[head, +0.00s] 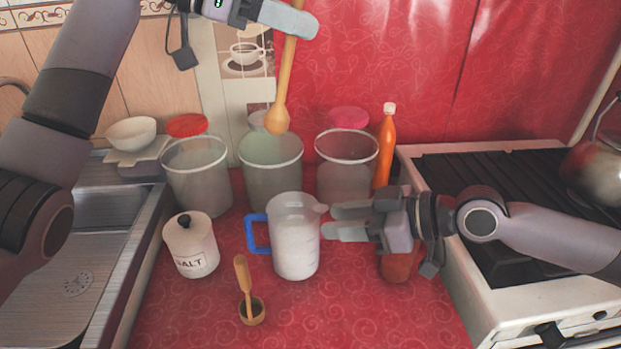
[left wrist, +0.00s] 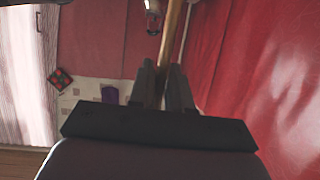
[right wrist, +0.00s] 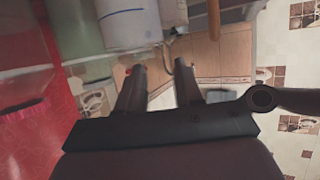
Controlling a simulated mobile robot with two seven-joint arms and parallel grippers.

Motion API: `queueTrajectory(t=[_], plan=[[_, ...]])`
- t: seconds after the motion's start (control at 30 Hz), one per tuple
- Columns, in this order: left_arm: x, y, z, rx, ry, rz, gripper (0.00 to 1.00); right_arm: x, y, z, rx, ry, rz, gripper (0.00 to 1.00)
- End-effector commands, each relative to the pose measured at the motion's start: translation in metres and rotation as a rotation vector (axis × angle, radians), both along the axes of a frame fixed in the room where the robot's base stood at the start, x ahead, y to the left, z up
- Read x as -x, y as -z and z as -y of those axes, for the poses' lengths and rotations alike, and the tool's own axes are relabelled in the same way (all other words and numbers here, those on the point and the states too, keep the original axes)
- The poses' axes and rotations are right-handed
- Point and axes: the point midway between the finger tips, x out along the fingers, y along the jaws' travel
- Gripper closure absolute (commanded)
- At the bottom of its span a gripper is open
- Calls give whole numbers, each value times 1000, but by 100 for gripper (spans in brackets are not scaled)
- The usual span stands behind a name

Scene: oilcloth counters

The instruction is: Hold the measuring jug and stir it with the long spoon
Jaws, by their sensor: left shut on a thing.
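The measuring jug (head: 295,243) stands upright on the red oilcloth, cloudy white, with its blue handle to the left and spout to the right. My left gripper (head: 303,20), at the top of the head view, is shut on the long wooden spoon (head: 287,70). The spoon hangs bowl down, well above the jug. Its handle (left wrist: 173,30) runs between the fingers in the left wrist view. My right gripper (head: 340,221) is open just right of the jug, near its spout, its fingers apart (right wrist: 158,72). Whether it touches the jug cannot be told.
Three clear canisters (head: 197,175) stand behind the jug. A white salt jar (head: 190,247) is to its left, and a small wooden scoop (head: 243,280) in front. An orange bottle (head: 385,150) stands near the stove (head: 510,290). The sink (head: 105,207) is at left. The front cloth is mostly clear.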

Motion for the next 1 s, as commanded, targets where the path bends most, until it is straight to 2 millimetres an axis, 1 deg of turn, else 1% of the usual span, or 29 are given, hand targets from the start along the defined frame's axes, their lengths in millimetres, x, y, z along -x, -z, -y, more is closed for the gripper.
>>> queueTrajectory(t=[0.03,0.3,0.5,0.7,1.0], plan=[[0,0,0,0,0,0,100,-2,3,-8,-1,-3,-2,65],[0,0,0,0,0,0,100,-21,21,-47,-1,-3,-3,65],[0,0,0,0,0,0,100,-34,32,-71,-2,-1,-3,65],[0,0,0,0,0,0,100,-41,39,-85,-1,-1,-2,65],[0,0,0,0,0,0,100,-43,41,-88,-1,0,-2,65]])
